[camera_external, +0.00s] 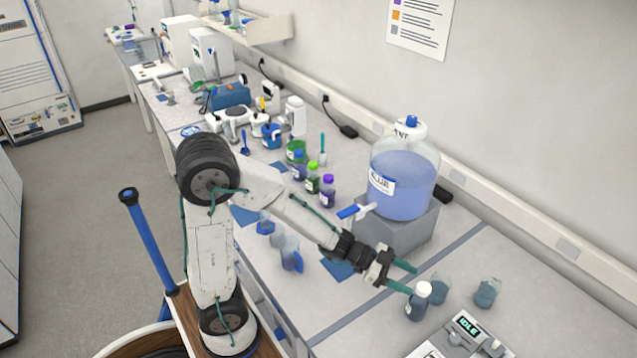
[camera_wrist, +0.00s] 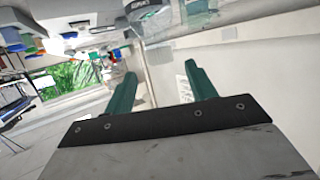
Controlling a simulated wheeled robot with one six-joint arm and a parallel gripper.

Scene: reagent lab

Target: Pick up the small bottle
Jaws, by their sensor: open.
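The small bottle (camera_external: 417,303) is clear grey-blue with a white cap. It stands upright on the bench in the external view, just right of and below the nearer fingertip. My gripper (camera_external: 413,281) is open, with its two green fingers apart and pointing right. The nearer finger appears close to the bottle's cap; I cannot tell whether it touches. In the wrist view the fingers (camera_wrist: 160,72) are spread with no bottle clearly seen between them.
Two glass beakers (camera_external: 439,288) (camera_external: 486,293) stand right of the bottle. A large blue carboy (camera_external: 404,180) sits on a grey block behind my gripper. A device with an IDLE display (camera_external: 467,325) lies in front. Several coloured-cap bottles (camera_external: 312,180) stand farther left.

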